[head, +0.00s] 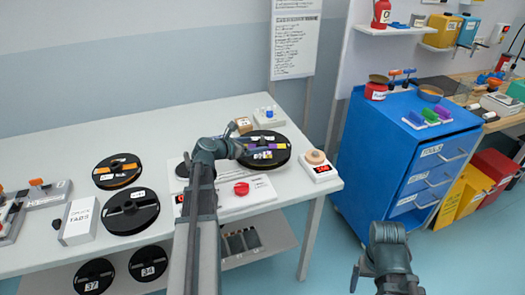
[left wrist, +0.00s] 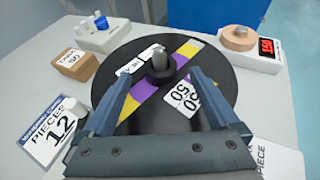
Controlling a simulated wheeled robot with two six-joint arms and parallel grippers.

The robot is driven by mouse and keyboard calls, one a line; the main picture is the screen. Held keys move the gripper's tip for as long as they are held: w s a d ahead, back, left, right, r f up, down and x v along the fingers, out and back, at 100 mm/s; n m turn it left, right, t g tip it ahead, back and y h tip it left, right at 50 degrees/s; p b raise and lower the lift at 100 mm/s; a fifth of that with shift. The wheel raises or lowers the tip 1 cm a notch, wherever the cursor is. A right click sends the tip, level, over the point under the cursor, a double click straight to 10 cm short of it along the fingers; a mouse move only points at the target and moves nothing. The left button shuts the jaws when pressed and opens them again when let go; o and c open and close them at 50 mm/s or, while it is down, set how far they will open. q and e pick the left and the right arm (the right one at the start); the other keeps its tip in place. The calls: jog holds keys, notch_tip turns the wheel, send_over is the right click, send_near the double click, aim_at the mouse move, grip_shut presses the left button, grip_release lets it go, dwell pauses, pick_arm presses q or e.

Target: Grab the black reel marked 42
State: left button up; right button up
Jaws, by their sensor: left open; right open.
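My left gripper (head: 240,149) is open over a black reel (head: 274,158) with a purple and yellow band at the table's right end. In the left wrist view, the open fingers (left wrist: 163,82) point at its raised hub (left wrist: 160,67), one to each side; nothing is gripped. That reel's label (left wrist: 182,99) seems to read 50, not 42. Two other black reels, one with orange (head: 117,172) and one in front of it (head: 130,213), lie on the table; their labels are too small to read. My right gripper (head: 364,274) is open and empty over the floor.
Black reels marked 37 (head: 94,277) and 34 (head: 148,264) are on the lower shelf. A scale with a tan roll (head: 318,165) stands right of the banded reel, and a small cardboard box (left wrist: 78,64) left of it. A blue drawer cabinet (head: 375,138) stands to the right.

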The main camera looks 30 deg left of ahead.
pick_arm(q)
jog(key=x, duration=0.2)
jog(key=shift+w+d+f+b, duration=0.15)
jog(key=shift+w+b, duration=0.2)
grip_shut()
